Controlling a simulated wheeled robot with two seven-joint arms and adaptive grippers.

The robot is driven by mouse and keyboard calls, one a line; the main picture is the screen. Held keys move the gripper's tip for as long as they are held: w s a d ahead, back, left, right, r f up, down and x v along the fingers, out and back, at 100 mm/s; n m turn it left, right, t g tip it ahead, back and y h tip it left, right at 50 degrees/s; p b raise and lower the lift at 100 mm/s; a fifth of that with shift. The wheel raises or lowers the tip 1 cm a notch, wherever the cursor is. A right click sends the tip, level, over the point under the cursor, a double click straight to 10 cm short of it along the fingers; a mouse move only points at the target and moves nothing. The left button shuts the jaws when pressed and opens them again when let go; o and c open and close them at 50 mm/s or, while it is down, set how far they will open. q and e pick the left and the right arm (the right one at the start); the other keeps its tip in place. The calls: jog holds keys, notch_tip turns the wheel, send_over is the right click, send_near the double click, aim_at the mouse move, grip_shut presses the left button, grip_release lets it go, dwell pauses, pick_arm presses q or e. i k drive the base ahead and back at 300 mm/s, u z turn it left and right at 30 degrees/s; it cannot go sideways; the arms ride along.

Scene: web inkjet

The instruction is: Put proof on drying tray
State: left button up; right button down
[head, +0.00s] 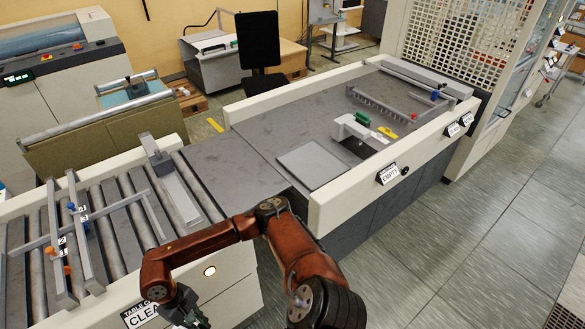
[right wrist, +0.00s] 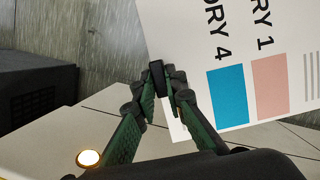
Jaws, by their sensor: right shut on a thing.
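The proof (right wrist: 228,95) is a white printed sheet with large black lettering, a blue patch and a pink patch, at the upper right of the right wrist view. My right gripper (right wrist: 163,88) is shut on its edge. In the head view my right gripper (head: 186,310) is at the bottom edge, in front of the roller table; the proof does not show there. A flat grey plate (head: 315,163) lies on the right-hand bench; I cannot tell if it is the drying tray. My left gripper is not in view.
The roller table (head: 110,205) at left carries rails and clamps. A sign (head: 145,313) and a lit button (head: 209,270) are on its front. The grey bench (head: 265,115) at right has an EMPTY sign (head: 388,174), a white device (head: 360,133) and a toothed bar. Open floor lies at right.

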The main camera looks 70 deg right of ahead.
aim_at(313, 163)
jog(key=u, duration=2)
jog(key=k, duration=2.35)
jog(key=z, duration=2.45)
